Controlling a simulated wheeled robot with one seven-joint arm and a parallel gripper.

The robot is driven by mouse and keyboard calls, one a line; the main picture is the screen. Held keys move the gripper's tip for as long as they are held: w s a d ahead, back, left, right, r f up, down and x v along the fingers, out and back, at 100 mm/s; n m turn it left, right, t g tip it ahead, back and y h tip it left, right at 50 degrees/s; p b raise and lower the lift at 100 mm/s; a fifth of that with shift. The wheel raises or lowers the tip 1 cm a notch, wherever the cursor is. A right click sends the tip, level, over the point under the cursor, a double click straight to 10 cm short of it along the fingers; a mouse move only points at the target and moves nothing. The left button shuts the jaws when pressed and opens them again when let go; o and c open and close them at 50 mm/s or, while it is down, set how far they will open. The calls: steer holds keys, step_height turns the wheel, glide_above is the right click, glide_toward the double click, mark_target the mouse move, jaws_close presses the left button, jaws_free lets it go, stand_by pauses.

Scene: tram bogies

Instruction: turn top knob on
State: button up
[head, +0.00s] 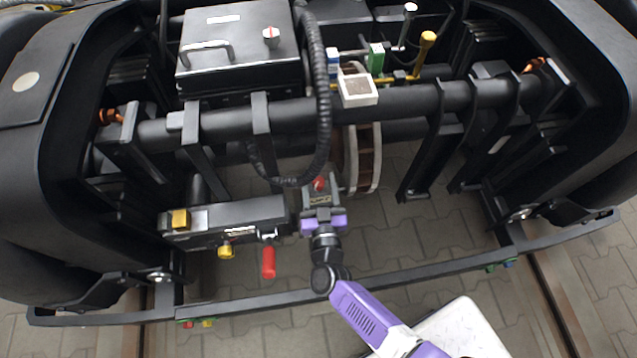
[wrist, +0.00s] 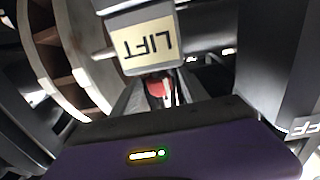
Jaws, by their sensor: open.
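A knob with a red and white top (head: 271,33) sits on the lid of the black box (head: 235,70) at the back left in the head view. My gripper (head: 318,190) is well in front of that box, low near the middle of the bogie. It is open. A small red part (head: 319,183) shows at its jaws in the head view. The wrist view shows the red part (wrist: 157,89) between the fingers, partly hidden by a grey block labelled LIFT (wrist: 148,42). I cannot tell whether the fingers touch it.
A black hose (head: 322,90) hangs between my gripper and the box. A dark unit with a red handle (head: 268,262) and a yellow knob (head: 226,251) stands to the left. A front bar (head: 420,270) crosses below my arm. Yellow (head: 427,40) and white levers stand at the back.

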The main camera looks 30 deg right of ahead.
steer(key=shift+w+d, duration=0.1)
steer(key=shift+w, duration=0.05)
steer(key=shift+c, duration=0.4)
jaws_close()
steer(key=shift+n+t+y, duration=0.3)
steer(key=shift+n+y, duration=0.3)
steer(key=shift+y, duration=0.3)
steer(key=shift+f+n+y+b, duration=0.1)
steer(key=shift+n+y+b, duration=0.45)
steer(key=shift+y, duration=0.15)
steer(key=shift+n+t+y+b, duration=0.3)
steer(key=shift+n+y+b, duration=0.9)
steer(key=shift+y, duration=0.7)
steer(key=shift+n+y, duration=0.75)
steer(key=shift+y, duration=0.35)
steer(key=shift+n+g+y, duration=0.4)
steer(key=shift+n+y, duration=0.4)
steer(key=shift+y, duration=0.6)
